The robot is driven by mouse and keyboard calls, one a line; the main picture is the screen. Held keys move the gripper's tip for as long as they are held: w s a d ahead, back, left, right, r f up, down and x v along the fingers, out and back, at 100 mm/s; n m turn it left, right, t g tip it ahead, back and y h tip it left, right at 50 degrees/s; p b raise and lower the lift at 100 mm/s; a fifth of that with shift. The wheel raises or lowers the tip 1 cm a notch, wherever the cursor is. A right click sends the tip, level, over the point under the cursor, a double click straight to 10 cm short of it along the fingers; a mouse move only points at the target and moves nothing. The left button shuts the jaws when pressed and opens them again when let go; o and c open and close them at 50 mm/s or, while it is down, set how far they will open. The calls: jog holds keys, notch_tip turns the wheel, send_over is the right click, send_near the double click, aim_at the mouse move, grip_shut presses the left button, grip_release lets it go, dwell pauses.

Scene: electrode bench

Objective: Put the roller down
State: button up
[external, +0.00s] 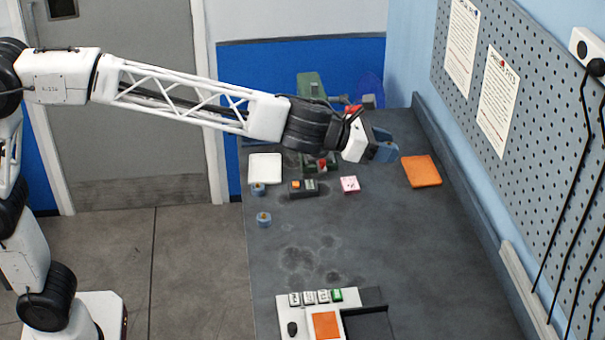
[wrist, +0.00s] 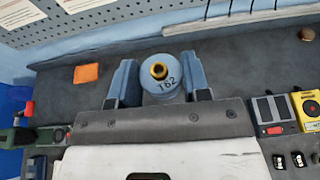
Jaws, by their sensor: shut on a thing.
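In the external view my gripper (external: 381,148) hangs over the far part of the dark bench (external: 400,240), left of an orange pad (external: 421,171). The roller is hard to tell from the blue fingers there, and its exact height above the bench is unclear.
Two small blue cylinders (external: 258,189) (external: 264,219) stand near the bench's left edge, by a white tray (external: 265,160). A green machine (external: 310,88), a black button box (external: 302,188) and a pink-and-white block (external: 349,184) are nearby. The middle of the bench is clear.

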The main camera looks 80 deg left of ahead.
jog(key=shift+s+d+r, duration=0.2)
jog(key=shift+d+r, duration=0.55)
jog(key=shift+r, duration=0.1)
jog(key=shift+s+d+r, duration=0.15)
jog(key=shift+d+r, duration=0.55)
jog(key=shift+r, duration=0.1)
jog(key=shift+f, duration=0.15)
jog(key=s+a+f+m+h, duration=0.2)
jog(key=a+f, duration=0.2)
jog(key=f, duration=0.9)
jog(key=s+a+f+m+h, duration=0.15)
jog(key=a+f, duration=0.25)
jog(key=f, duration=0.9)
jog(key=s+a+f, duration=0.2)
jog(key=s+f, duration=0.2)
jog(key=f, duration=0.1)
jog(key=s+a+f+m+g+h, duration=0.1)
jog(key=s+a+f, duration=0.1)
jog(key=s+f, duration=0.2)
jog(key=s+a+f+h, duration=0.1)
jog(key=s+a+f, duration=0.1)
jog(key=f, duration=0.5)
jog(key=shift+s+f+m, duration=0.25)
jog(key=shift+s, duration=0.65)
jog(key=shift+w, duration=0.15)
send_over(358, 261)
jog(key=shift+f, duration=0.75)
